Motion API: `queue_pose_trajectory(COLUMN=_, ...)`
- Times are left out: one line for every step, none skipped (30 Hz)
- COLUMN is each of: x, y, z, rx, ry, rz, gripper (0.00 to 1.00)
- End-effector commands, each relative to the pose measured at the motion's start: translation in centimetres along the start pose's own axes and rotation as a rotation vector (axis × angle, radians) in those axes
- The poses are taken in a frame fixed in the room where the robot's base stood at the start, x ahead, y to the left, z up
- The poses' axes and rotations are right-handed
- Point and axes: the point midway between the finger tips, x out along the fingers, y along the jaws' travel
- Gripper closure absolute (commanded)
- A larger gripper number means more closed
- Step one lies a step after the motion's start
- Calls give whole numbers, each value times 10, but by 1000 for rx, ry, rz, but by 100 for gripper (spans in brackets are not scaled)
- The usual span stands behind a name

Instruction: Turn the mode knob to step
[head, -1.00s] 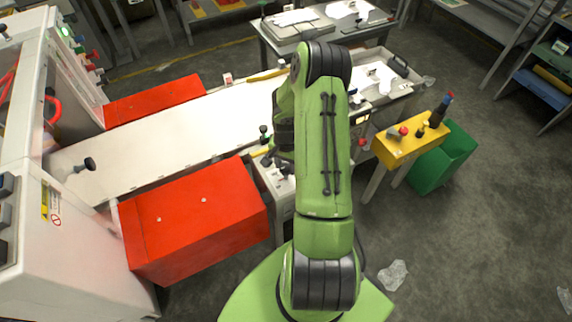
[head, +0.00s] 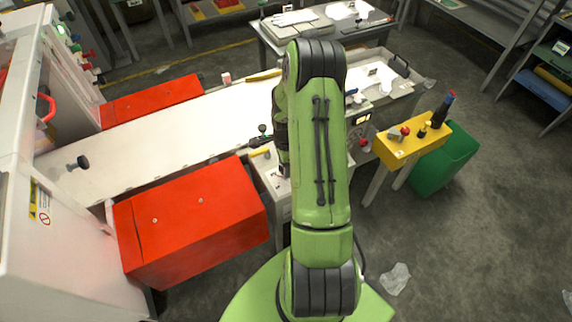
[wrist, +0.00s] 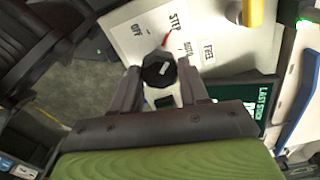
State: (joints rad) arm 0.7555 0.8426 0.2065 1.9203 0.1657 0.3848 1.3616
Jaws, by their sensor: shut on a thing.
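The mode knob (wrist: 158,69) is a black round knob on a light panel (wrist: 133,15) in the wrist view. The panel has labels reading OFF, STEP and what looks like AUTO around the knob. A red mark shows just above the knob, near STEP. My gripper (wrist: 160,82) is shut on the knob, with one finger on each side of it. A pale line on the knob's face is visible, but I cannot tell for sure which label it points at. In the head view my green arm hides the gripper and the knob.
A dark screen with green text (wrist: 265,98) and a yellow part (wrist: 259,12) lie right of the knob. In the head view, red boxes (head: 190,220) flank the white conveyor (head: 140,160). A yellow control box (head: 398,150) and green bin (head: 445,160) stand to the right.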

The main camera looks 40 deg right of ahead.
Motion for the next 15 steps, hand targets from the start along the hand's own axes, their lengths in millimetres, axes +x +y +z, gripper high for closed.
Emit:
queue_pose_trajectory(x=0, y=0, z=0, rx=16, ry=0, rz=-1, gripper=86)
queue_pose_trajectory(x=0, y=0, z=0, rx=26, ry=0, rz=-1, gripper=86)
queue_pose_trajectory(x=0, y=0, z=0, rx=38, ry=0, rz=-1, gripper=86)
queue_pose_trajectory(x=0, y=0, z=0, rx=45, ry=0, rz=-1, gripper=86)
queue_pose_trajectory(x=0, y=0, z=0, rx=52, ry=0, rz=-1, gripper=86)
queue_pose_trajectory(x=0, y=0, z=0, rx=60, ry=0, rz=-1, gripper=86)
queue_pose_trajectory(x=0, y=0, z=0, rx=64, ry=0, rz=-2, gripper=86)
queue_pose_trajectory(x=0, y=0, z=0, rx=68, ry=0, rz=-1, gripper=86)
queue_pose_trajectory(x=0, y=0, z=0, rx=71, ry=0, rz=-1, gripper=86)
queue_pose_trajectory(x=0, y=0, z=0, rx=74, ry=0, rz=-1, gripper=86)
queue_pose_trajectory(x=0, y=0, z=0, rx=75, ry=0, rz=-1, gripper=86)
queue_pose_trajectory(x=0, y=0, z=0, rx=77, ry=0, rz=-2, gripper=86)
queue_pose_trajectory(x=0, y=0, z=0, rx=78, ry=0, rz=-1, gripper=86)
queue_pose_trajectory(x=0, y=0, z=0, rx=78, ry=0, rz=-2, gripper=86)
queue_pose_trajectory(x=0, y=0, z=0, rx=78, ry=0, rz=-1, gripper=86)
